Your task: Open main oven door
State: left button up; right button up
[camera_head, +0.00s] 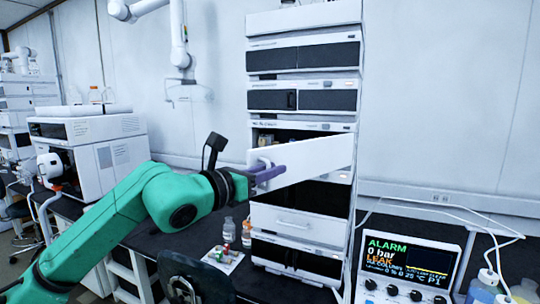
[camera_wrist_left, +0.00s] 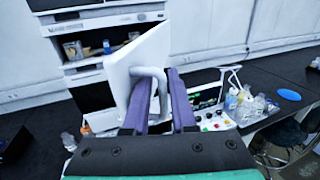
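The main oven door (camera_head: 305,164) is a white panel on the instrument stack. It stands partly open, swung out with its handle edge toward the left in the head view; it also shows in the left wrist view (camera_wrist_left: 140,58). Its handle (camera_wrist_left: 161,88) is a pale bent bar. My left gripper (camera_head: 268,174) is at this handle, with its purple fingers on either side of the bar. The fingers look shut on it, though part of the contact is hidden. Small bottles show in the compartment behind the door. My right gripper is not in view.
The instrument stack (camera_head: 303,88) stands against the wall. A tray with small vials (camera_head: 222,258) and bottles stands in front of it on the black bench. An alarm display unit (camera_head: 411,265) stands at the right. A chair back (camera_head: 195,276) is at the front.

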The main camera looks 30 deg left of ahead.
pick_arm(q)
jog(key=shift+s+a, duration=0.2)
jog(key=shift+a, duration=0.1)
jog(key=shift+s+a, duration=0.15)
grip_shut()
jog(key=shift+r, duration=0.15)
dwell(0.8)
